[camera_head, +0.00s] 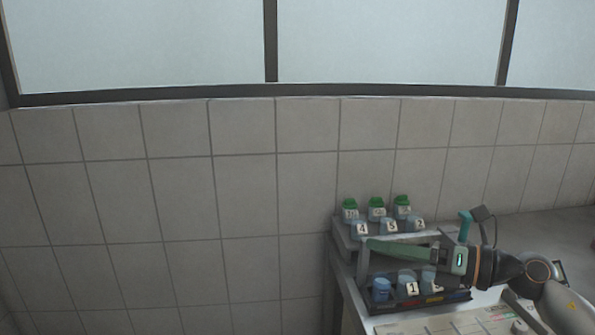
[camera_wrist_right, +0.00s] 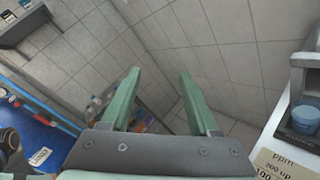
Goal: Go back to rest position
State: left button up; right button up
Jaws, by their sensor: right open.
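My right gripper (camera_head: 372,250) reaches in from the right in the head view, with its green fingers pointing left across the front of the rack (camera_head: 344,236). In the right wrist view the two green fingers (camera_wrist_right: 160,74) stand wide apart with nothing between them. Beyond them are grey tiles, and they touch nothing that I can see there. In the head view the forearm hides part of the counter behind it. My left gripper is in neither view.
Green-capped bottles (camera_head: 376,209) and numbered holders stand on the rack's upper level. Below is a dark tray (camera_head: 452,298) with a blue jar (camera_head: 381,290). A blue surface (camera_wrist_right: 38,128) lies left in the wrist view. The tiled wall (camera_head: 170,190) is bare at left.

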jog(key=s+d+f+m+t+h, duration=0.35)
jog(key=f+m+h, duration=0.45)
jog(key=m, duration=0.8)
jog(key=s+d+f+m+t+h, duration=0.2)
jog(key=d+f+m+t+h, duration=0.2)
jog(key=f+m+h, duration=0.85)
jog(key=s+a+f+m+g+y, duration=0.25)
jog(key=s+f+m+g, duration=0.3)
jog(key=s, duration=0.65)
jog(key=s+a+f+m+g+y, duration=0.1)
jog(key=s+f+m+g+y, duration=0.25)
jog(key=s+f+g, duration=0.6)
pick_arm(q)
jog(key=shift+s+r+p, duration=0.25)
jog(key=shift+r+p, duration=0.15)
jog(key=shift+p, duration=0.15)
pick_arm(e)
jog(key=w+a+f+t+y, duration=0.2)
jog(key=a+f+t, duration=0.2)
jog(key=f+t, duration=0.3)
jog(key=shift+w+a+f+t, duration=0.25)
jog(key=shift+a+t, duration=0.1)
jog(key=shift+t, duration=0.1)
